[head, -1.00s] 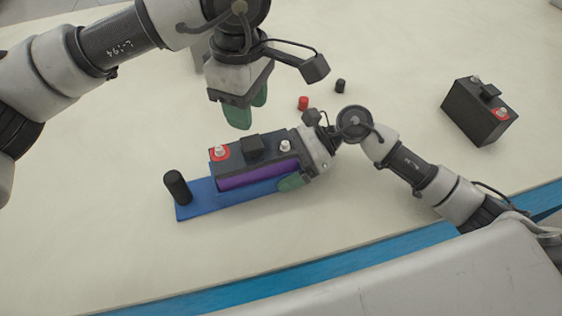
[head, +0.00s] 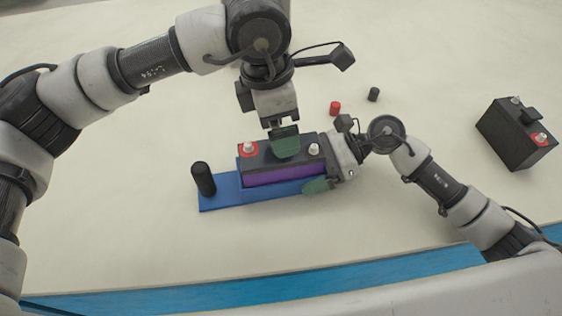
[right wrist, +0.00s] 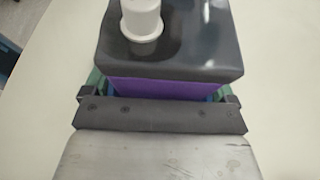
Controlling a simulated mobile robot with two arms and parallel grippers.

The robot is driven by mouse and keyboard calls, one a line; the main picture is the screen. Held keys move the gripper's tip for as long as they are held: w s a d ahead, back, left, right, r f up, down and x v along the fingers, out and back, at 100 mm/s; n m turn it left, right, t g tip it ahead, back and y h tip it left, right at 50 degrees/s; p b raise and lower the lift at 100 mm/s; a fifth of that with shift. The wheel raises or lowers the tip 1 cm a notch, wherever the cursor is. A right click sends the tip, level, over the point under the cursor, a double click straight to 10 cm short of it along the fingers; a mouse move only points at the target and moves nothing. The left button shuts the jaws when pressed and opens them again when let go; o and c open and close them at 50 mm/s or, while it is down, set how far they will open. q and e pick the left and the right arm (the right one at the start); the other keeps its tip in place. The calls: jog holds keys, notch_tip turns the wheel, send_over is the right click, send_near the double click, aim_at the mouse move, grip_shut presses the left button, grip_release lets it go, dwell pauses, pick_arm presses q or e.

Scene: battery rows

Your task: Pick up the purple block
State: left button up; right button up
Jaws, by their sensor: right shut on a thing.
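The purple block (head: 275,174) is a battery-like block with purple sides, a black top, a red-ringed post and a white post. It sits in the blue holder (head: 222,195) in the middle of the table. My right gripper (head: 325,163) is shut at the right end, its green fingers along the holder's sides. In the right wrist view blue shows between the fingers and the purple side (right wrist: 165,89). My left gripper (head: 284,143) points down over the block's top and covers its black handle. Whether it is open or shut is hidden.
A black peg (head: 203,179) stands on the holder's left end. A small red cap (head: 335,108) and a small black cap (head: 373,94) lie behind my right gripper. Another black battery (head: 516,138) stands at the far right. The table's left side is clear.

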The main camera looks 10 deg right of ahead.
pick_arm(q)
jog(key=f, duration=0.7)
jog(key=shift+d+f, duration=0.3)
jog(key=shift+c, duration=0.2)
jog(key=c, duration=1.7)
jog(key=shift+r, duration=0.15)
jog(key=shift+c, duration=0.5)
jog(key=shift+r, duration=5)
pick_arm(e)
jog(key=o, duration=0.8)
